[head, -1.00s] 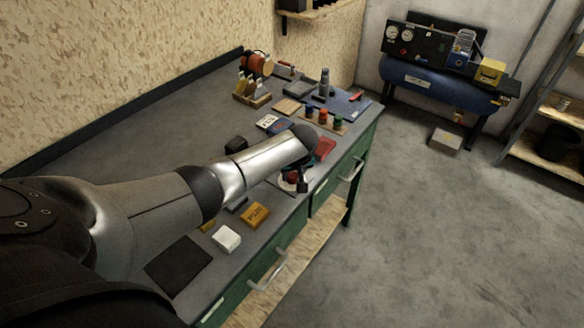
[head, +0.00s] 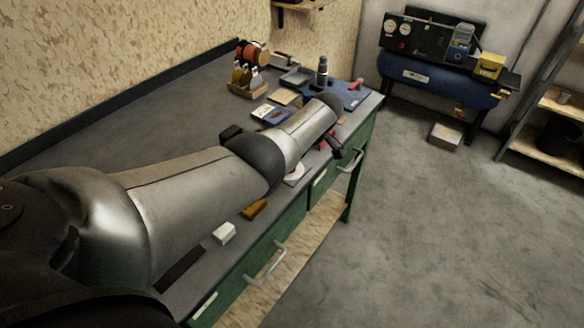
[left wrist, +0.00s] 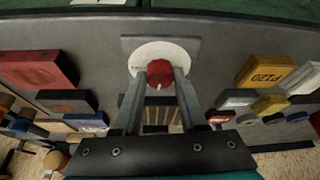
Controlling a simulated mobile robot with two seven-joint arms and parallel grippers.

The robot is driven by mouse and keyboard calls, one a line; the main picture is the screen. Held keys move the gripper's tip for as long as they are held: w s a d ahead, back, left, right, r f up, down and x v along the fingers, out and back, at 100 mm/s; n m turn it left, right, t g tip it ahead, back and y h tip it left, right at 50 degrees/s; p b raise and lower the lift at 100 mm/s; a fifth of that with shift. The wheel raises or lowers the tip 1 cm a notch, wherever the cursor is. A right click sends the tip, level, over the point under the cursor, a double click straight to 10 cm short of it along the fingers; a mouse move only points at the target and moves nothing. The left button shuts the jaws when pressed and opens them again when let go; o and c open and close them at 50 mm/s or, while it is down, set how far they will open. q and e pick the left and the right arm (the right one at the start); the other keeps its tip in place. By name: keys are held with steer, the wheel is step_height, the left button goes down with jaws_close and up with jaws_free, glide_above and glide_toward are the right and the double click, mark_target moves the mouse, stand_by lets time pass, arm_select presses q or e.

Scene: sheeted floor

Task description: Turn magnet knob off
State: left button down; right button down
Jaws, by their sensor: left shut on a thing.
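The red magnet knob (left wrist: 160,73) stands on a white round dial set on a grey plate (left wrist: 128,45) in the left wrist view. My left gripper (left wrist: 160,82) has one finger on each side of the knob and is shut on it. The dial's markings are too small to read. In the head view, the white dial (head: 294,173) shows at the lower edge of my left arm, which hides the knob and the fingers there. My right gripper is in neither view.
The grey bench holds a yellow-orange box (head: 254,208), a white block (head: 224,233), a blue mat (head: 350,97) and a tool holder (head: 248,82). Small coloured blocks lie on both sides of the plate in the wrist view. A blue compressor (head: 440,88) stands beyond the bench.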

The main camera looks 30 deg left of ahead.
arm_select(q)
steer(key=shift+n+g+b, duration=0.3)
steer(key=shift+n+b, duration=0.2)
steer(key=shift+n, duration=0.1)
steer(key=shift+a, duration=0.1)
steer(key=shift+c, duration=2.3)
jaws_free()
steer(key=shift+r, duration=0.1)
